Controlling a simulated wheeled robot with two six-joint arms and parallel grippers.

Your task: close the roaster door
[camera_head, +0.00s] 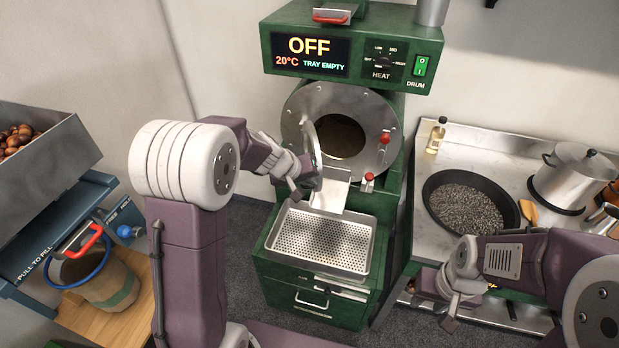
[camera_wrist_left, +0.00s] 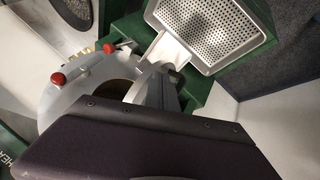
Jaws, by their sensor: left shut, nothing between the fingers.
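The green roaster (camera_head: 352,45) has a round steel front with a dark drum opening (camera_head: 341,136). Its door (camera_head: 312,142) is a steel disc seen nearly edge-on, swung open at the left side of the opening. My left gripper (camera_head: 308,186) is shut and empty at the lower part of the door; I cannot tell whether it touches it.
A perforated cooling tray (camera_head: 321,241) sits below the chute (camera_head: 331,193). Red knobs (camera_head: 385,138) stick out right of the opening. A black pan (camera_head: 432,205) and a steel pot (camera_head: 573,173) stand on the right counter. A chestnut hopper (camera_head: 50,170) is at the left.

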